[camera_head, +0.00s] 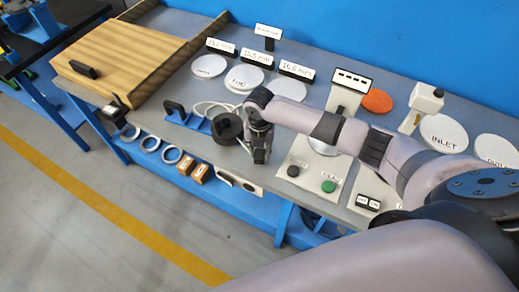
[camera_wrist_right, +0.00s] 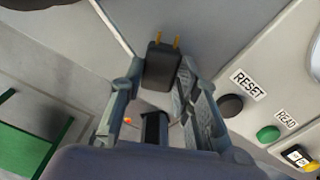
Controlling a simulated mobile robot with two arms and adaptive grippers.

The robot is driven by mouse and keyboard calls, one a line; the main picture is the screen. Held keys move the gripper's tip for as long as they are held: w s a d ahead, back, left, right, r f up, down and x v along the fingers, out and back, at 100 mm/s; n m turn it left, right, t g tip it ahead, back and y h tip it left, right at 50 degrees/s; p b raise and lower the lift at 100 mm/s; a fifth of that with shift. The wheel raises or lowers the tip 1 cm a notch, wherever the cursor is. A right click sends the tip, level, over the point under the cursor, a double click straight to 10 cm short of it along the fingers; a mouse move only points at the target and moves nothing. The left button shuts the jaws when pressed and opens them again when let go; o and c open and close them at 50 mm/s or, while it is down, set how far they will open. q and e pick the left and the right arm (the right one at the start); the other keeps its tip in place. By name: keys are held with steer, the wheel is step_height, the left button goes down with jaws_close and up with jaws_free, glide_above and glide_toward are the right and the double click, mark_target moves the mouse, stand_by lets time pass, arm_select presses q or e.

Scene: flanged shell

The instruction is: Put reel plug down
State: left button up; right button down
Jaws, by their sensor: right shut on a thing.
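The reel plug (camera_wrist_right: 162,62) is a small black block with two brass prongs, seen in the right wrist view between my fingers. My right gripper (camera_wrist_right: 160,85) is shut on it, with the prongs pointing away from the palm. In the head view my right gripper (camera_head: 260,155) points down over the front part of the grey table, just right of a round black reel (camera_head: 226,126). The plug is too small and covered to make out there. I cannot tell whether the plug touches the table. My left gripper is not in view.
A white box with RESET and READ buttons (camera_head: 328,186) stands close to the right of the gripper. A blue stand (camera_head: 196,122) with white cable is to the left. Labelled white discs (camera_head: 246,77) lie behind. A wooden board (camera_head: 120,60) is at far left.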

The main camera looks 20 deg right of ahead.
mark_target(259, 154)
steer(key=shift+f+b, duration=0.3)
steer(key=shift+f, duration=0.3)
steer(key=c, duration=1.2)
jaws_free()
steer(key=shift+r, duration=0.1)
steer(key=shift+r, duration=0.3)
step_height(259, 154, up, 13)
steer(key=shift+f+b, duration=0.2)
steer(key=shift+b, duration=0.4)
